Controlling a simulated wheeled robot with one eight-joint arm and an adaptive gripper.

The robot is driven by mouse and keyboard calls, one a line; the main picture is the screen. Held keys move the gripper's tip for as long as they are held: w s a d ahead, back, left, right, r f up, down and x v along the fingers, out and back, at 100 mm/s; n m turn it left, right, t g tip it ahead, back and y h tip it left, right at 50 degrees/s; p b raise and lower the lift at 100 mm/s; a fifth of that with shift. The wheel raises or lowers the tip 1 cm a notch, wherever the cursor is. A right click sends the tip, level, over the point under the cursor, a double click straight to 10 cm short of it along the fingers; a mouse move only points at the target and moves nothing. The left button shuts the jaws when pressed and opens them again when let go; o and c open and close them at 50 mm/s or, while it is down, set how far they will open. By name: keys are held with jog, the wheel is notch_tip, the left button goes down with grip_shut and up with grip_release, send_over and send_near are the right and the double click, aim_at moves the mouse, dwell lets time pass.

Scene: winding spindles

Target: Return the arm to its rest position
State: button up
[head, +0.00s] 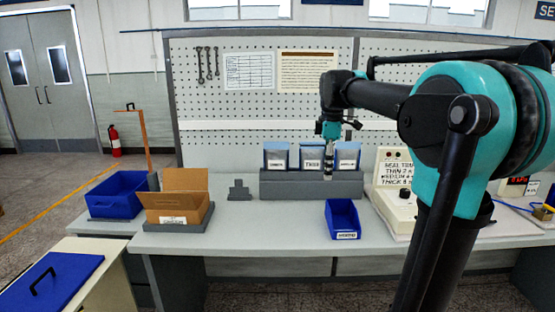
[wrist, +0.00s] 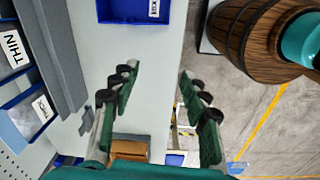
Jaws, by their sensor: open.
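My arm reaches in from the right in the head view. My gripper (head: 328,172) hangs down in front of the grey rack (head: 300,187) at the back of the bench. In the wrist view my gripper (wrist: 158,78) has its two green fingers spread wide with nothing between them. The bench top (wrist: 110,70) and the floor (wrist: 215,120) show below and past the fingers. My gripper appears apart from the rack and its bins, though their exact gap cannot be told.
Labelled blue bins (head: 311,156) stand in the rack. A blue tray (head: 343,219) sits on the bench front. An open cardboard box (head: 174,207), a blue crate (head: 117,195) and a grey stepped block (head: 239,191) are left. A sign-bearing box (head: 394,168) is right. Bench between is clear.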

jog(key=s+d+f+m+t, duration=0.1)
jog(key=s+f+m+t, duration=0.1)
jog(key=s+f+m, duration=0.6)
jog(key=s+d+f+m+t, duration=0.1)
jog(key=s+f+m, duration=0.7)
jog(key=f, duration=1.4)
jog(key=s+d, duration=0.1)
jog(key=s, duration=0.4)
jog(key=shift+d+t, duration=0.25)
jog(key=shift+t, duration=0.15)
